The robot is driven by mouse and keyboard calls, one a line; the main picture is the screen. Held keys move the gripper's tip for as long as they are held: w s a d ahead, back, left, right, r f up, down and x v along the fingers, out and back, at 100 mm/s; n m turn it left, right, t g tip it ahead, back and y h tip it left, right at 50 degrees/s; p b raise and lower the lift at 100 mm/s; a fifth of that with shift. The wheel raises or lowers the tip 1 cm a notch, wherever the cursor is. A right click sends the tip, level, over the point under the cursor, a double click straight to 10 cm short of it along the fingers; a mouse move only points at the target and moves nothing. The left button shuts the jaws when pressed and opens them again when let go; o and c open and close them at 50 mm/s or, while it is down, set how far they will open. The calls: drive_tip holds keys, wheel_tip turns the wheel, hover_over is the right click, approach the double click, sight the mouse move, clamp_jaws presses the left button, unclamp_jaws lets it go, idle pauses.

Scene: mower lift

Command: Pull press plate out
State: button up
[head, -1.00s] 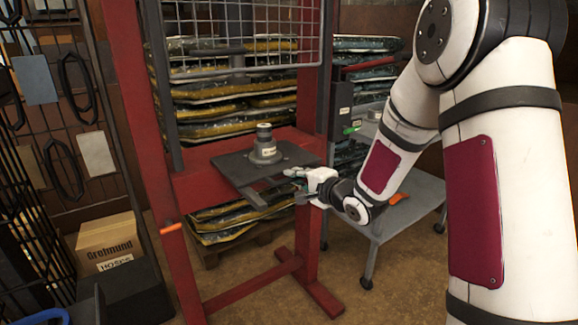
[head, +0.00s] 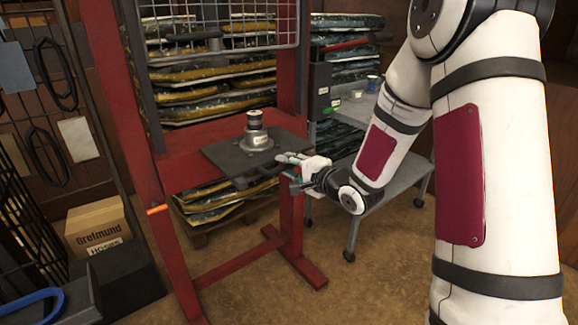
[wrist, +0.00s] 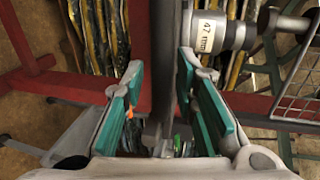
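The press plate (head: 225,154) is a flat dark grey plate lying across the red press frame, its near edge jutting out. A grey stepped cylinder (head: 256,136) stands upright on it; its label reads "47 mm" in the wrist view (wrist: 206,38). My gripper (head: 284,165) is at the plate's near right edge. In the wrist view, the teal-padded fingers of my gripper (wrist: 161,70) are apart, with the plate (wrist: 163,50) edge-on between them. A gap shows at the left finger; I cannot tell whether the right finger touches.
The red press frame (head: 293,210) has posts on both sides and feet on the floor. A wire guard (head: 225,25) hangs above the plate. A grey cart (head: 390,179) stands behind my arm at the right. A cardboard box (head: 97,226) is at lower left. Open floor lies in front.

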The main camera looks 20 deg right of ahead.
drive_tip(key=shift+s, duration=0.1)
drive_tip(key=v, duration=1.2)
idle(0.4)
